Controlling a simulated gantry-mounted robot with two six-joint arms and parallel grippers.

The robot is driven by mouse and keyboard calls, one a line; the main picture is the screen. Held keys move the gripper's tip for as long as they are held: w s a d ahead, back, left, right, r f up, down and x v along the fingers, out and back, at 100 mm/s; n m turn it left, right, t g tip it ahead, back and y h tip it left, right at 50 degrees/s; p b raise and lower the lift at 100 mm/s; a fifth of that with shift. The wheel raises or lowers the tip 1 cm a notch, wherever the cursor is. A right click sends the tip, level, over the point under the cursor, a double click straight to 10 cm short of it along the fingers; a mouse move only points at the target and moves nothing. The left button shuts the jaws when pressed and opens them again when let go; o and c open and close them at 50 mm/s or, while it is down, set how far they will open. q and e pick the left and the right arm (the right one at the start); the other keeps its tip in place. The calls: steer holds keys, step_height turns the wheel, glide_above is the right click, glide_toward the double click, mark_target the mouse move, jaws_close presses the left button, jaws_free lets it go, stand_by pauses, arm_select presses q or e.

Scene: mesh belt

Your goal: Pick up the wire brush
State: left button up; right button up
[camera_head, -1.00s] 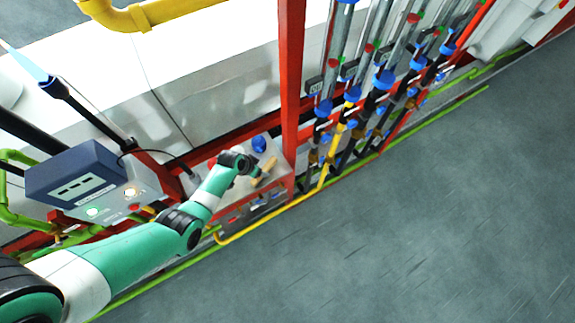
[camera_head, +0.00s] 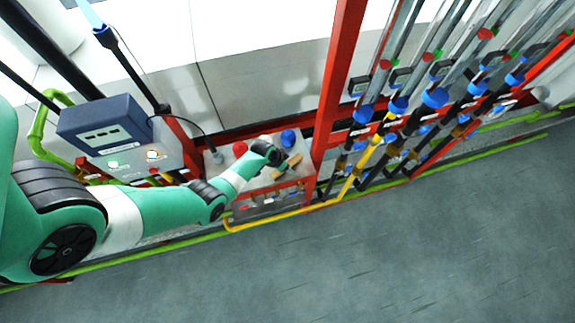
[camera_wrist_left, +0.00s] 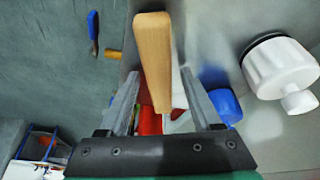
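A light wooden handle (camera_wrist_left: 152,50), which looks like the wire brush's, shows in the left wrist view. It runs lengthwise between and beyond the fingers of my left gripper (camera_wrist_left: 159,75). The fingers stand apart with gaps on both sides of the wood, so the gripper looks open. No bristles can be made out. In the head view the wooden piece (camera_head: 293,161) lies on a small metal shelf (camera_head: 262,181), just beside my left gripper (camera_head: 277,158). My right gripper is not in view.
A blue-topped item (camera_head: 288,137) and a red one (camera_head: 239,148) stand on the shelf. A white container (camera_wrist_left: 280,68) is right of the fingers. A red post (camera_head: 338,90) and pipes (camera_head: 400,105) stand to the right. Grey floor (camera_head: 430,240) is clear in front.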

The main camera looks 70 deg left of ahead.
arm_select(q)
jaws_close()
steer(key=shift+r, duration=0.1)
